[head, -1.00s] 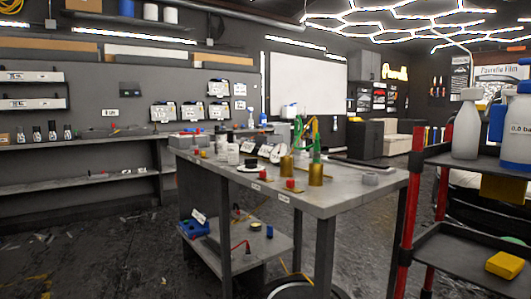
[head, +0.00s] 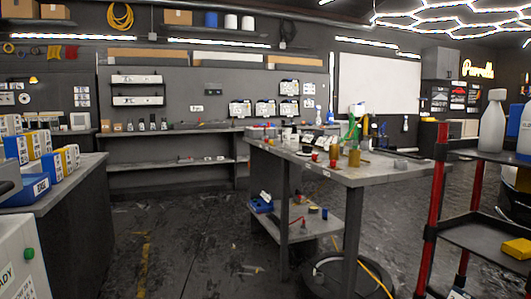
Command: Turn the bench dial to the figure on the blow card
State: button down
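The grey workbench (head: 375,174) stands right of centre in the head view. Small items crowd its top: a brass cylinder (head: 354,157), red-topped pieces (head: 333,163), green upright handles and small dark and white parts. The dial cannot be picked out among them at this size. No card can be read as the blow card. Several white cards (head: 240,108) hang on the back wall, with text too small to read. My gripper is not in view.
A counter (head: 65,182) with blue and yellow boxes stands at the left. A red-posted cart (head: 470,236) with bottles stands close at the right. A dark round object (head: 330,277) and a yellow hose lie by the bench's feet. Dark floor (head: 190,235) is open between counter and bench.

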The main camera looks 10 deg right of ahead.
aim_at(305, 148)
jog(key=u, duration=0.3)
jog(key=k, duration=0.2)
jog(key=z, duration=1.25)
jog(key=i, duration=1.4)
jog(key=u, duration=0.45)
